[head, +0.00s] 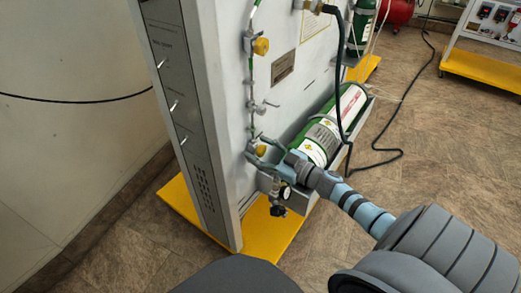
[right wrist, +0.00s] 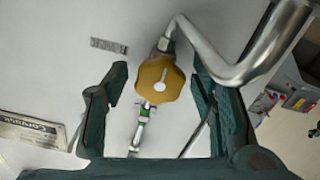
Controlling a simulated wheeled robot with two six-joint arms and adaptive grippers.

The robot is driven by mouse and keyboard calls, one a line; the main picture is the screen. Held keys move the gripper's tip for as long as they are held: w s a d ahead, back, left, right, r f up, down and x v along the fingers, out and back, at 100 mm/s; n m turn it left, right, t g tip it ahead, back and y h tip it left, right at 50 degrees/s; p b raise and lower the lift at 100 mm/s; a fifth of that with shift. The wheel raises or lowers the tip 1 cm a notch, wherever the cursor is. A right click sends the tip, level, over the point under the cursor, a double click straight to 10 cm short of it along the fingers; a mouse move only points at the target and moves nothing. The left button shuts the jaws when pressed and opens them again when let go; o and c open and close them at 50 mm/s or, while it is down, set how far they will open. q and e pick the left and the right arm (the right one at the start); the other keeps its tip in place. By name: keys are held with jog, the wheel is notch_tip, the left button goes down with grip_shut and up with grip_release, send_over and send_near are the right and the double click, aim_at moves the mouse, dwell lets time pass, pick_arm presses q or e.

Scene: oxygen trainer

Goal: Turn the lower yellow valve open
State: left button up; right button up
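The lower yellow valve (head: 261,150) sits low on the panel's face in the head view. In the right wrist view its yellow knob (right wrist: 159,79) is seen face-on, with a pale mark at its centre. My right gripper (head: 254,150) is open around the knob, with one finger on each side. In the right wrist view the fingertips (right wrist: 158,78) stand apart from the knob with gaps on both sides. The upper yellow valve (head: 261,46) is higher on the same pipe. My left gripper is not in view.
A green cylinder (head: 331,125) lies in a holder right of the valve. A gauge (head: 284,192) hangs just below. In the right wrist view a bent metal pipe (right wrist: 235,65) passes close to the right finger. A black hose (head: 376,168) runs over the floor.

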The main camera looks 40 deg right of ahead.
jog(key=v, duration=1.2)
